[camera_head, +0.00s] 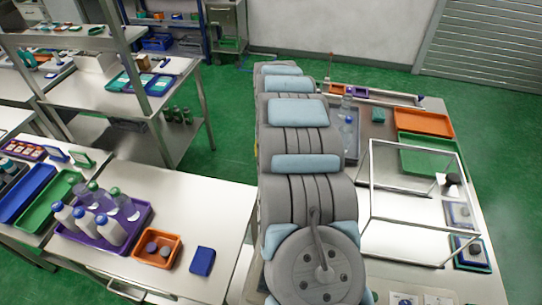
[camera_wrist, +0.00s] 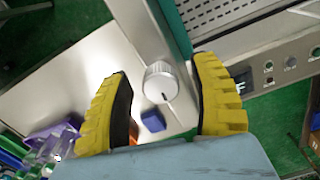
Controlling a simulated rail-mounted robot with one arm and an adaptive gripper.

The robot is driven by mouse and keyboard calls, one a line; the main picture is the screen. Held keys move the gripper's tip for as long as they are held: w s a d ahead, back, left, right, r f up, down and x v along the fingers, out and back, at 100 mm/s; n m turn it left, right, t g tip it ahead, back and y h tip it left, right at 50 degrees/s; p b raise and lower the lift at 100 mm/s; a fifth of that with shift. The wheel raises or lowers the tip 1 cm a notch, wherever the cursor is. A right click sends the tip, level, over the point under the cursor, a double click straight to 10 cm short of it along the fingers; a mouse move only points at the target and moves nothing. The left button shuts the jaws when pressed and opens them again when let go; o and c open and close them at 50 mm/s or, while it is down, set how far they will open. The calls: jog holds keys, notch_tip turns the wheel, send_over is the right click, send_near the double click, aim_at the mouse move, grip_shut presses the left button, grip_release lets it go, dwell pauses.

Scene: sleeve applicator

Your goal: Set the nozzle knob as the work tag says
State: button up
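The nozzle knob (camera_wrist: 160,80) is a pale ridged dial in the wrist view, with a dark mark on its face toward the lower edge. It sits on a metal upright beside a green strip. My gripper (camera_wrist: 163,68) has two yellow ribbed fingers spread wide. The knob shows in the gap between them, with clear space on both sides, and no contact shows. How far the fingertips are from it in depth I cannot tell. In the head view my arm hides the knob and my gripper. I cannot make out a readable work tag.
A blue box (camera_head: 202,261), an orange tray (camera_head: 137,256) and a purple bottle tray (camera_head: 92,246) stand on the left bench. A clear-walled frame (camera_head: 367,190) stands right.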

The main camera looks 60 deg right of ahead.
jog(key=shift+w+r, duration=0.15)
jog(key=shift+w+r, duration=0.35)
jog(key=shift+r, duration=0.75)
jog(key=shift+s+r, duration=0.45)
notch_tip(320, 180, up, 9)
jog(key=shift+f, duration=0.15)
dwell(0.4)
